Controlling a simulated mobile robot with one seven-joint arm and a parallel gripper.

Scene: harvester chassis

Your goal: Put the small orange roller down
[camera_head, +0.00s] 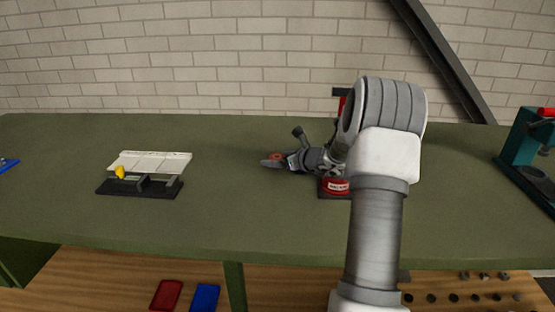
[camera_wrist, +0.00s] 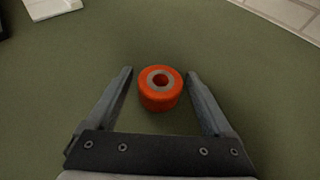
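The small orange roller (camera_wrist: 160,101) has a grey ring and a dark hole on its top face. In the wrist view it stands upright on the green table top, between the two fingers. My gripper (camera_wrist: 160,74) is open around it, with a gap showing on each side. In the head view the roller (camera_head: 276,156) is a small orange spot at the end of my gripper (camera_head: 270,161), low over the middle of the table. My arm covers part of the area to its right.
The green workbench (camera_head: 230,215) is clear around the roller. A red device (camera_head: 334,187) sits close behind my wrist, partly hidden. A teal machine (camera_head: 527,150) stands at the far right.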

